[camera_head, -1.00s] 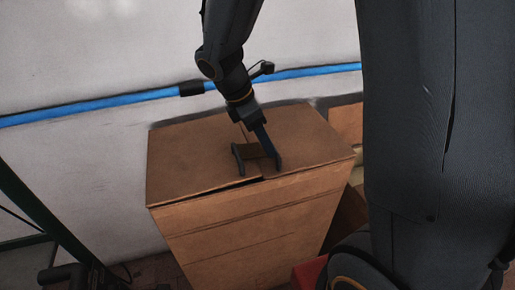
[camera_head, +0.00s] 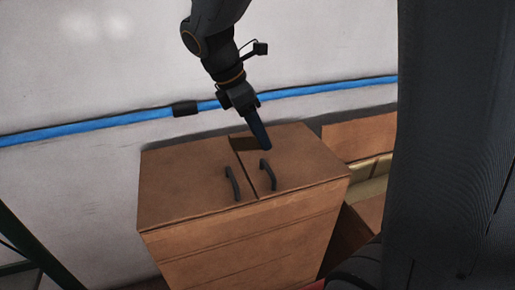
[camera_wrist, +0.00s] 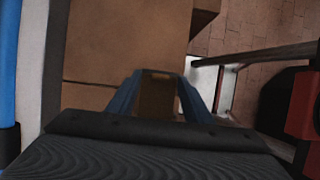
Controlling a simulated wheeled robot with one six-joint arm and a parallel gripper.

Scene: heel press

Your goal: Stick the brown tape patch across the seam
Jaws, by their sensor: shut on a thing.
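The brown cardboard box (camera_head: 185,170) has two top flaps that meet at a seam (camera_head: 247,172) running front to back. A dark handle stands on each side of it, one left (camera_head: 231,184) and one right (camera_head: 267,175). My gripper (camera_head: 255,146) is over the far part of the box top, behind the handles. It is shut on the brown tape patch (camera_head: 242,143), which also shows between the two blue fingers in the wrist view (camera_wrist: 157,95). I cannot tell whether the patch touches the flaps.
A blue pipe (camera_head: 100,125) runs along the pale wall behind the box. More cardboard (camera_head: 360,137) stands at the right, beside my dark body. A red item (camera_wrist: 302,105) and a dark frame show at the right of the wrist view.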

